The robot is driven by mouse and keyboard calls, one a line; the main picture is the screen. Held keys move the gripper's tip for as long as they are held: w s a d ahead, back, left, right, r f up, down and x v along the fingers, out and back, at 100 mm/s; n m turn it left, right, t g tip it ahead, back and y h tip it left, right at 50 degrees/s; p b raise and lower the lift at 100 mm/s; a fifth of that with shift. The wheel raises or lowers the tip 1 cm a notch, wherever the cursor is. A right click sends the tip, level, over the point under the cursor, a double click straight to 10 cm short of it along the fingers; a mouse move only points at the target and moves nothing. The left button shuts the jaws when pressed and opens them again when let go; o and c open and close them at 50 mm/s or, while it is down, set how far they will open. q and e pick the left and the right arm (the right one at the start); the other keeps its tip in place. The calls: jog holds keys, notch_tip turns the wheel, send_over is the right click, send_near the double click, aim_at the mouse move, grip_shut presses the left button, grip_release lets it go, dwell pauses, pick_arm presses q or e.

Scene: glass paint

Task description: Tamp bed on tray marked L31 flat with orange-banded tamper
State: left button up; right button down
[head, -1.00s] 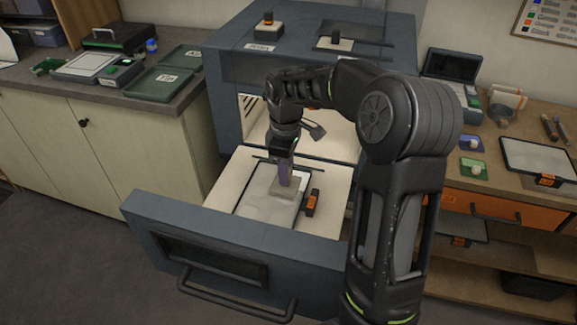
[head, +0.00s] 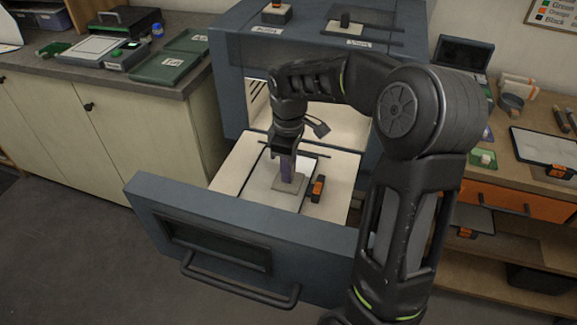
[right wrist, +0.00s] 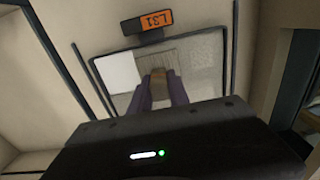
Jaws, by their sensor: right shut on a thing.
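The tray (right wrist: 226,60) with the orange L31 tag (right wrist: 155,21) lies in the pulled-out drawer; its tag also shows in the head view (head: 317,188). Its bed is smooth and white at the left in the right wrist view (right wrist: 116,72) and grainy grey at the right (right wrist: 200,60). My right gripper (head: 288,172) is shut on the tamper's tan handle (right wrist: 159,76). The tamper's flat grey plate (head: 289,187) is down over the bed; whether it touches is hard to tell. I cannot make out its orange band. My left gripper is out of view.
The drawer's blue-grey front (head: 225,235) stands up before the tray, and the oven body (head: 228,75) rises behind. Lidded items with labels stand on the oven top. A green tray (head: 172,67) lies on the left counter; another tray (head: 545,145) lies on the right bench.

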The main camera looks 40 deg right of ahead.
jog(key=shift+f, duration=0.4)
dwell(1.4)
jog(key=shift+r+p, duration=0.75)
jog(key=shift+r, duration=0.4)
jog(key=shift+s+a, duration=0.3)
jog(key=shift+a, duration=0.2)
jog(key=shift+s+a+b, duration=0.3)
jog(key=shift+s+a, duration=0.45)
jog(key=shift+a, duration=0.3)
jog(key=shift+s+a+b, duration=0.25)
jog(key=shift+s+a, duration=0.5)
jog(key=shift+a, duration=0.25)
jog(key=shift+f, duration=0.1)
jog(key=shift+f+b, duration=0.6)
jog(key=shift+f, duration=0.15)
